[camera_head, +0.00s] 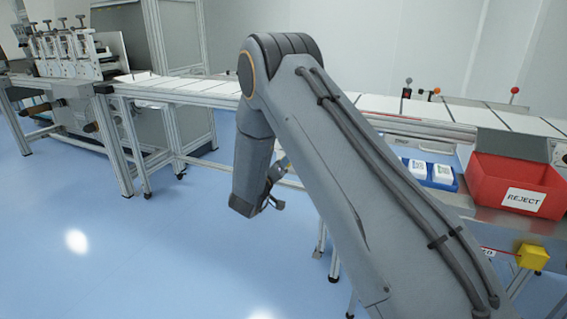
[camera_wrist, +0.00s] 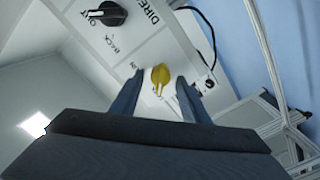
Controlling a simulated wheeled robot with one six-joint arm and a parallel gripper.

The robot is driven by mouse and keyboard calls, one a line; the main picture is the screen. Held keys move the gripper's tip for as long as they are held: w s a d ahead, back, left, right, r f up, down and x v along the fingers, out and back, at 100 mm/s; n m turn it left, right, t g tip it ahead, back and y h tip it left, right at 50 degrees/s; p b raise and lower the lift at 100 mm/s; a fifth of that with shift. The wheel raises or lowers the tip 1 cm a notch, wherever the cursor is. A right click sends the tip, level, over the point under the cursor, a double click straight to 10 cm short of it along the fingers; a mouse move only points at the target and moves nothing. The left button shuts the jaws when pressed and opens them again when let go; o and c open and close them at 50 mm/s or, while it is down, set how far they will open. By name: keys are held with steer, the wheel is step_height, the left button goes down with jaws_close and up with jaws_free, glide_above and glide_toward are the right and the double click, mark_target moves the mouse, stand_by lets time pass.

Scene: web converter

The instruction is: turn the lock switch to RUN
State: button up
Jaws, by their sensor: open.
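In the wrist view a yellow switch (camera_wrist: 161,75) with a slim key-like part sits on a pale panel (camera_wrist: 150,50). It looks like the lock switch. My gripper (camera_wrist: 160,80) is open, with one finger on each side of the yellow switch in the picture. I cannot tell whether the fingers touch it or how far off it is. The lettering near the switch is too small to read clearly. In the head view my gripper (camera_head: 273,190) hangs at the end of the arm, partly hidden, and the lock switch does not show.
A black knob (camera_wrist: 106,13) with lettering around it sits on the same panel. Another dark knob (camera_wrist: 208,82) is right of my right finger, near a cable. In the head view a red REJECT bin (camera_head: 490,170) and a blue tray (camera_head: 445,182) stand right of my arm.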

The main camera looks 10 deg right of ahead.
steer(key=c, duration=1)
steer(key=shift+m, duration=0.3)
steer(key=m, duration=0.3)
steer(key=shift+s+d+r+m, duration=0.1)
steer(key=shift+m, duration=0.3)
steer(key=m, duration=0.4)
steer(key=shift+s+d, duration=0.1)
steer(key=shift+d, duration=0.05)
steer(key=m, duration=0.5)
steer(key=shift+s+d, duration=0.1)
steer(key=shift+s+d+f+m+b, duration=0.1)
steer(key=shift+m+b, duration=0.1)
steer(key=shift+m, duration=0.9)
steer(key=shift+d+f+m+b, duration=0.1)
steer(key=shift+m+b, duration=0.1)
steer(key=shift+m, duration=0.9)
